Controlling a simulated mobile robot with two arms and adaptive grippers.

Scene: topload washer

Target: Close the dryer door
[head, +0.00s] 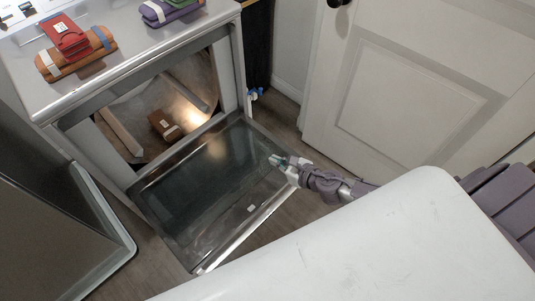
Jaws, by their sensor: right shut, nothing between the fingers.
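The dryer door (178,222) hangs open, folded down and outward from the dryer's (70,98) front, with its dark glass panel facing up. The dryer opening above it is uncovered, with the drum showing inside. My right gripper (277,160) is shut and empty. It is at the door's right side, over or near its outer edge; whether it touches the door I cannot tell. My left gripper is not in view.
A brown folded item (165,125) lies inside the drum. Folded cloths (68,38) sit on the dryer top. A dark appliance (50,215) stands at left. A white panelled door (410,90) is at upper right. Some wood floor (275,112) is clear.

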